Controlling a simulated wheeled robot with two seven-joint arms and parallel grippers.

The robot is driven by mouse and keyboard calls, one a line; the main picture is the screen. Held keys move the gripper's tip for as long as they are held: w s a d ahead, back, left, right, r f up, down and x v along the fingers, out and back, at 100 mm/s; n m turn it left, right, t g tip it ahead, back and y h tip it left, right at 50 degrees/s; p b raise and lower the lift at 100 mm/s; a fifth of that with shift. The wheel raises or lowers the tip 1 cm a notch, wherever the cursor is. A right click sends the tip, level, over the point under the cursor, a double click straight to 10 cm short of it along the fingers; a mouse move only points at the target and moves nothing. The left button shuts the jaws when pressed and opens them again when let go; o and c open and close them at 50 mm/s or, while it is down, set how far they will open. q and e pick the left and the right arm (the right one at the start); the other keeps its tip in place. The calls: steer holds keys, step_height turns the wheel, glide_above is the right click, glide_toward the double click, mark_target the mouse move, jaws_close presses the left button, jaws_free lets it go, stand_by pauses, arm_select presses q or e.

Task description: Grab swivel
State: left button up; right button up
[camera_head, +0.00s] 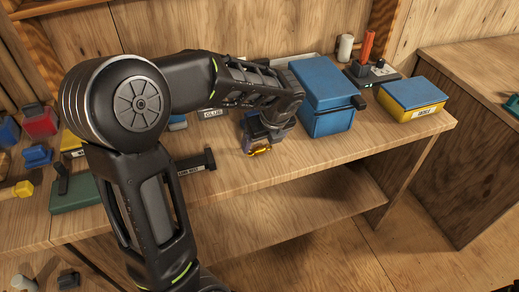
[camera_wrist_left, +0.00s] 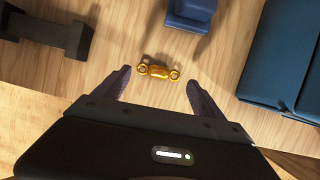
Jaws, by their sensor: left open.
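The swivel is a small gold piece with a ring at each end. In the left wrist view the swivel (camera_wrist_left: 159,72) lies on the wooden table just beyond my left gripper's fingertips. In the head view the swivel (camera_head: 260,151) shows near the table's front edge, under the gripper. My left gripper (camera_wrist_left: 158,78) is open, its two dark fingers apart on either side of the near side of the swivel. In the head view my left gripper (camera_head: 262,138) points down and is partly hidden by its own wrist. My right gripper is not in view.
A small blue object (camera_wrist_left: 190,12) stands just beyond the swivel. A large blue box (camera_head: 328,97) is to the right, and a dark spool-like holder (camera_head: 197,163) is to the left. A yellow box with a blue lid (camera_head: 413,98) sits farther right.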

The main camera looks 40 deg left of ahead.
mark_target(260, 148)
arm_select(q)
steer(key=x, duration=0.3)
steer(key=shift+a+f, duration=0.2)
steer(key=shift+f, duration=0.15)
steer(key=shift+c, duration=0.2)
steer(key=c, duration=1.4)
steer(key=shift+c, duration=0.2)
step_height(260, 148, up, 10)
stand_by(0.4)
